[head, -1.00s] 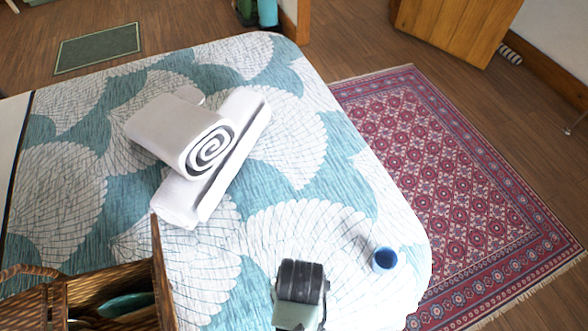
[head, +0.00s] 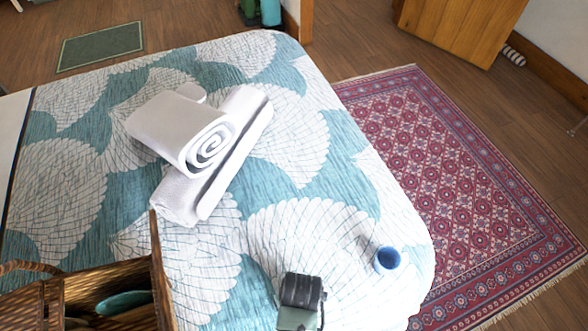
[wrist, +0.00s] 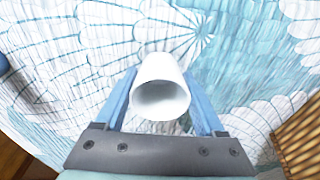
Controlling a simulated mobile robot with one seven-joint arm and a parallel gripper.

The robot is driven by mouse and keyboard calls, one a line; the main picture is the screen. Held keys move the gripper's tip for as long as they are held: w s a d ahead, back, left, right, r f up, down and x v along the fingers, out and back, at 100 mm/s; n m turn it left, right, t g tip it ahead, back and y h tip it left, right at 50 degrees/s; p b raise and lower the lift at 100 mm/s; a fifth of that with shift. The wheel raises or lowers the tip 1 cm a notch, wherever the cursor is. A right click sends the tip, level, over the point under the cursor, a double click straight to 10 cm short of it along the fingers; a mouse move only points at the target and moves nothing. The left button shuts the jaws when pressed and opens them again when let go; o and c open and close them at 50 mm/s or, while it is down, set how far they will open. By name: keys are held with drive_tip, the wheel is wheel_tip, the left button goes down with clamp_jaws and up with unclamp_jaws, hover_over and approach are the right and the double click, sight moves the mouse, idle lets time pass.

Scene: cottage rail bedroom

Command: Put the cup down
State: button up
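The white cup (wrist: 160,95) is between the two blue fingers of my gripper (wrist: 160,85) in the wrist view. Its open mouth faces the wrist camera, and it looks empty. The fingers lie against its two sides, so my gripper is shut on it. The patterned bedspread (wrist: 75,45) is behind the cup; I cannot tell whether the cup's base touches it. In the head view my arm end is over the near right part of the bed (head: 290,215), and the cup and fingers are hidden behind it.
A small round blue object (head: 387,259) sits on the bed near its right edge. A rolled white towel (head: 190,130) lies on another folded one (head: 190,195). A wicker basket (head: 158,270) is at the near left. A red rug (head: 440,170) lies beyond the right edge.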

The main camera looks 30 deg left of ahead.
drive_tip(key=o, duration=0.4)
drive_tip(key=shift+r, duration=0.15)
